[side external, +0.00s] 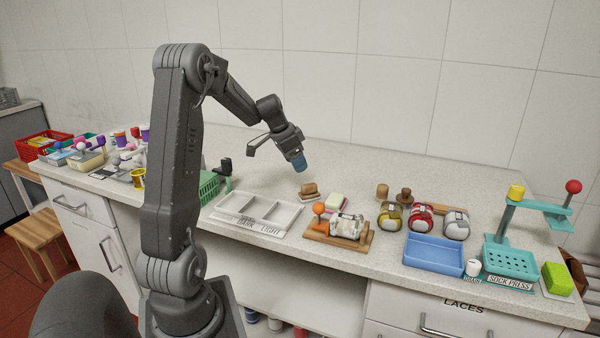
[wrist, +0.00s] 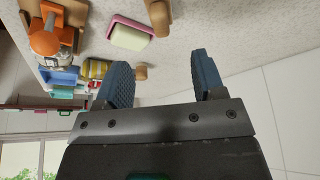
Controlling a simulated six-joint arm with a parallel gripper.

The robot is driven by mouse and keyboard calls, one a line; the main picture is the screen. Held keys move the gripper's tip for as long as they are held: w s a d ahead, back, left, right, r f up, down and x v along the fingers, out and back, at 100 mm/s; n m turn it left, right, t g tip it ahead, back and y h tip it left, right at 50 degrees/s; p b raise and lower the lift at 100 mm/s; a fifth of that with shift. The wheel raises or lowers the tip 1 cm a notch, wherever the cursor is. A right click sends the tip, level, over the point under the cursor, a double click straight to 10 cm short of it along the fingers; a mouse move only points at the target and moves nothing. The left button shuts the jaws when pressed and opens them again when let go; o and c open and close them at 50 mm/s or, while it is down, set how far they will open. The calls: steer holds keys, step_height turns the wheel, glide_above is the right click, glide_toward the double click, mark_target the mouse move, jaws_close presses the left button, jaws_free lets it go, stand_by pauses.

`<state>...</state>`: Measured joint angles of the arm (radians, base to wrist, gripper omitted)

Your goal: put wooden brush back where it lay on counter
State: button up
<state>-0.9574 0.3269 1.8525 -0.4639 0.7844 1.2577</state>
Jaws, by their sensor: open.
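The wooden brush (side external: 309,189) lies on the counter (side external: 270,185), behind the white sorting tray and left of the soap. My gripper (side external: 299,163) is above and slightly left of the brush in the side view, with its blue fingers pointing down and a visible gap between them and the brush. In the wrist view my gripper (wrist: 160,72) is open, with its two blue fingers apart and nothing between them. A brown wooden piece (wrist: 158,17), apparently the brush, shows at the top edge there, beyond the fingertips and partly cut off.
A cream soap on a pink dish (side external: 336,201) lies right of the brush. The washboard (side external: 325,236) with an orange-knobbed fixture is in front. The white DARK/LIGHT tray (side external: 252,213) is at left. Rolled socks (side external: 421,216), a blue tray (side external: 433,255) and the teal sock press (side external: 508,262) stand at right.

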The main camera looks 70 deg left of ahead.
steer(key=d+r, duration=0.4)
steer(key=d, duration=0.6)
steer(key=d+r, duration=0.4)
steer(key=d, duration=0.7)
steer(key=s+d+t, duration=0.1)
steer(key=s+d, duration=1.3)
steer(key=d, duration=0.1)
steer(key=shift+d, duration=0.4)
